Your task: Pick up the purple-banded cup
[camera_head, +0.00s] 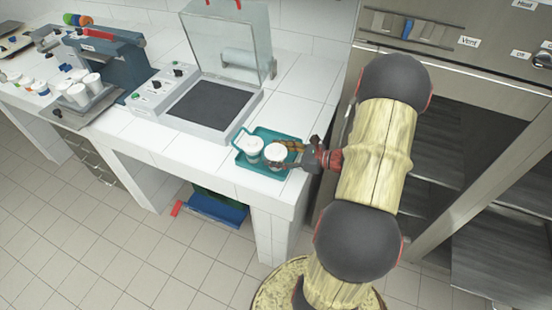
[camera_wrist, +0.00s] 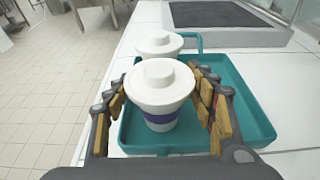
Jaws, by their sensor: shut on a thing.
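The purple-banded cup (camera_wrist: 160,95) is white with a white lid and a purple band low on its side. It stands upright at the teal tray (camera_wrist: 245,100), between the wooden-padded fingers of my gripper (camera_wrist: 165,105). My gripper is shut on it. In the head view the cup (camera_head: 275,153) is the right one of two on the tray (camera_head: 262,132), with my gripper (camera_head: 290,155) reaching it from the right. I cannot tell whether its base touches the tray. A second white-lidded cup (camera_wrist: 158,45) stands just behind it in the wrist view; no band shows on it.
A machine with a dark plate (camera_head: 209,106) and a raised clear cover (camera_head: 232,38) stands behind the tray. Several cups and a blue-grey device (camera_head: 110,60) are at the far left. A steel cabinet (camera_head: 470,50) is at the right. The counter's front edge is close to the tray.

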